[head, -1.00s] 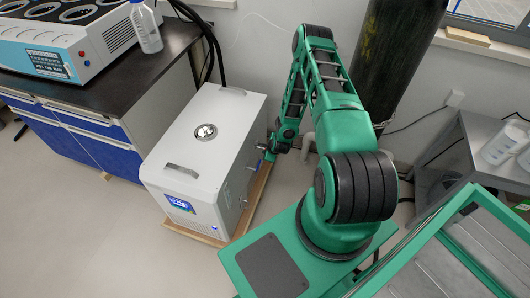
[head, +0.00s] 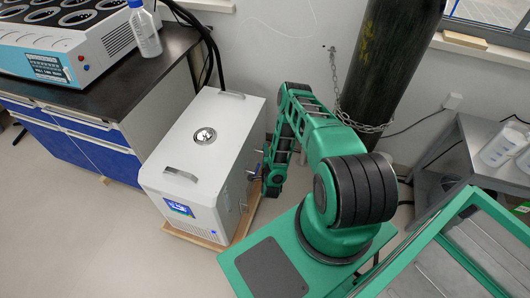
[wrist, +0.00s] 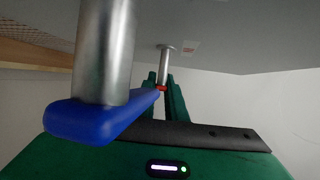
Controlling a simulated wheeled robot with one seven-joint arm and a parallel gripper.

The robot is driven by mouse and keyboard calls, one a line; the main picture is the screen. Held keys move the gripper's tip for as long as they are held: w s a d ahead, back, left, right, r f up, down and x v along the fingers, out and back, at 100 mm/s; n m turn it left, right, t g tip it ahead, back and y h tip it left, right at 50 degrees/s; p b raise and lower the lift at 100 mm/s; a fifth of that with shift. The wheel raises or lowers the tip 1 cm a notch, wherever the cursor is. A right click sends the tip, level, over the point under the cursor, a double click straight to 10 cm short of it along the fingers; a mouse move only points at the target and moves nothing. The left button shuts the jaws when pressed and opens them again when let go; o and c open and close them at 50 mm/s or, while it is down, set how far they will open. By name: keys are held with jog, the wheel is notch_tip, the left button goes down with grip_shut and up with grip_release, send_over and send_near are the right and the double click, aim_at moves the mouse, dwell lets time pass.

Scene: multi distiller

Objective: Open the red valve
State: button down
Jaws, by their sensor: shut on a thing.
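The red valve (wrist: 161,88) shows in the wrist view as a small patch of red below a metal stem, between the two green fingers of my gripper (wrist: 161,80). My gripper is shut on it; the fingers hide most of its handle. A blue valve handle (wrist: 85,120) on a thicker metal pipe stands nearer the camera at left and covers part of the view. In the head view my wrist is low beside the right side of the white box-shaped unit (head: 205,140), and the red valve cannot be made out there.
A dark bench (head: 115,90) with a white and blue instrument (head: 60,40) and a bottle (head: 144,30) stands at left. A dark gas cylinder (head: 385,70), chained to the wall, stands behind my arm. A grey table (head: 480,140) is at right. Floor is clear in front.

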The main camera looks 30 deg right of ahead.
jog(key=shift+a+n+t+h, duration=0.1)
jog(key=shift+n+t+h, duration=0.35)
jog(key=shift+t, duration=0.35)
jog(key=c, duration=1.9)
grip_release()
jog(key=shift+o, duration=0.5)
